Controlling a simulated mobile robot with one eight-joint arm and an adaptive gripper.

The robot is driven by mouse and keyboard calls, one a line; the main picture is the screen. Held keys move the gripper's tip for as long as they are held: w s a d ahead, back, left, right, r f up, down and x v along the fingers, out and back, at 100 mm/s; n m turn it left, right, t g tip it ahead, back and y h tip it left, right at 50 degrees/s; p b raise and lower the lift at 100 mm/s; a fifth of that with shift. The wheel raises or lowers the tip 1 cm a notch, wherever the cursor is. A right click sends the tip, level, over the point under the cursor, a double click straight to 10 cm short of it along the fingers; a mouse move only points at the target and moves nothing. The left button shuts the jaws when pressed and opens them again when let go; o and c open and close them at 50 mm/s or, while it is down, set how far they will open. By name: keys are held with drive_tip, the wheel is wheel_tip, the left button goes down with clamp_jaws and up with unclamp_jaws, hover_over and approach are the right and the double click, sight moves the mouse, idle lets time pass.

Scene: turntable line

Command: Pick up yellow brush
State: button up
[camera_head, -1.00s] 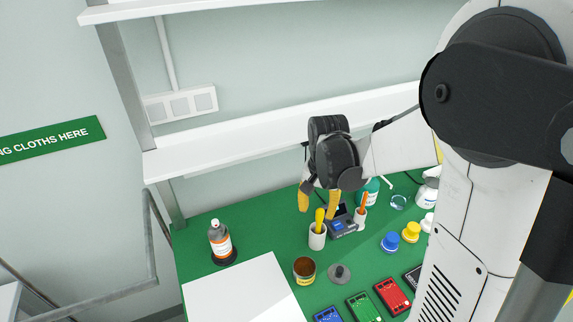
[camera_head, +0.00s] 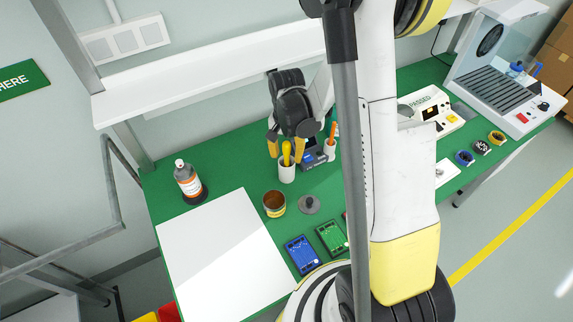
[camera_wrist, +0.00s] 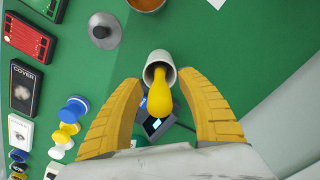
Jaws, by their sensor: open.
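The yellow brush (camera_head: 286,152) stands handle-up in a white cup (camera_head: 287,173) on the green table. In the wrist view the yellow brush (camera_wrist: 160,96) sits between the fingers, its lower end hidden inside the white cup (camera_wrist: 157,60). My gripper (camera_head: 287,147) is open, its two yellow fingers on either side of the brush. In the wrist view my gripper (camera_wrist: 163,90) has visible gaps between both fingers and the brush, so nothing is held.
An open tin (camera_head: 274,204) and a grey lid (camera_head: 309,204) lie in front. A white shelf (camera_head: 200,82) runs behind.

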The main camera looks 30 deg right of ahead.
sight(287, 142)
drive_tip(key=shift+f, duration=0.45)
drive_tip(key=shift+c, duration=0.4)
clamp_jaws()
wheel_tip(287, 142, up, 10)
drive_tip(key=shift+r+p, duration=0.1)
drive_tip(key=shift+p, duration=1.1)
